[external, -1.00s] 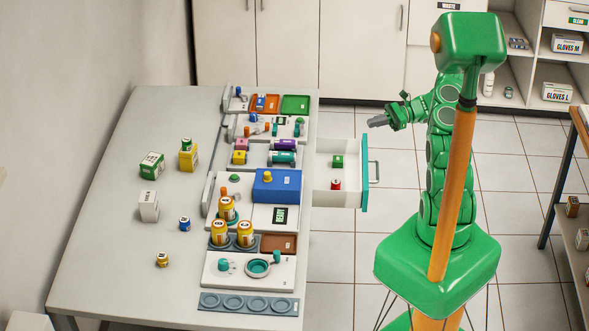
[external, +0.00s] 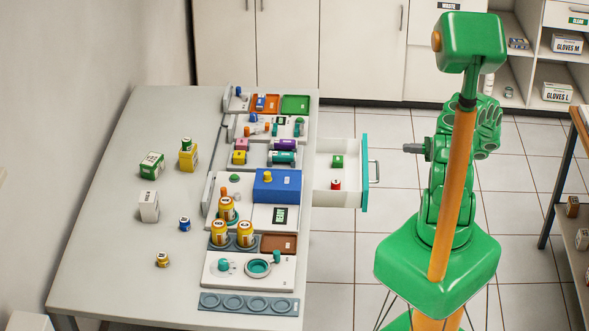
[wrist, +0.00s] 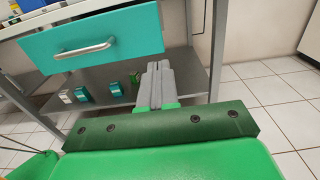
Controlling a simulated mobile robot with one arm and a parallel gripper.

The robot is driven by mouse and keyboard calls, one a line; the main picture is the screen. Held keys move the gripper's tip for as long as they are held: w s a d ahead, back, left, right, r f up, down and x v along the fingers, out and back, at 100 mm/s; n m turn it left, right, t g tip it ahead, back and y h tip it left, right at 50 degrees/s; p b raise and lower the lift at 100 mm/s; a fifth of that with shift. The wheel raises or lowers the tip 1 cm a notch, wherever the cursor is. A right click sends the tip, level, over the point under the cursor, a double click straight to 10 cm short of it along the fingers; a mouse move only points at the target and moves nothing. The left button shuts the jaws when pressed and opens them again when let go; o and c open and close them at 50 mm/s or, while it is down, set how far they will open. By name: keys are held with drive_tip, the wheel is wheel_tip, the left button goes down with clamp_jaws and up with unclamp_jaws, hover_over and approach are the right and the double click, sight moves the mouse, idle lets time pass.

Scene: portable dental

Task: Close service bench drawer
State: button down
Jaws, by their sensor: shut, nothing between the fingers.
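The service bench drawer (external: 350,198) stands pulled out from the right side of the bench (external: 120,235), with a teal front (external: 364,180) and a grey bar handle (external: 375,172). A green item (external: 337,161) and a red item (external: 335,184) sit inside it. My gripper (external: 408,148) is shut and empty, to the right of the drawer front and apart from it. In the wrist view the teal drawer front (wrist: 125,40) and its handle (wrist: 84,49) show at upper left, with my shut grey fingers (wrist: 157,75) to the lower right of them.
Several small boxes (wrist: 80,95) lie on the shelf under the bench. The bench top holds trays, bottles and boxes, including a blue block (external: 277,187). The tiled floor (external: 335,255) around the drawer is clear. A shelf unit (external: 545,75) stands at the back right.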

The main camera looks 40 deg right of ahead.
approach(358, 145)
drive_tip(key=w, duration=0.1)
drive_tip(key=w+a+f, duration=0.1)
drive_tip(key=w, duration=0.1)
drive_tip(key=shift+w+a+f, duration=0.15)
drive_tip(key=shift+w+a, duration=0.15)
idle(0.4)
drive_tip(key=x, duration=1.9)
drive_tip(key=shift+f, duration=0.1)
drive_tip(key=shift+x, duration=0.85)
drive_tip(key=shift+a, duration=0.3)
drive_tip(key=v, duration=1.5)
drive_tip(key=shift+w+d, duration=0.25)
drive_tip(key=shift+d, duration=0.05)
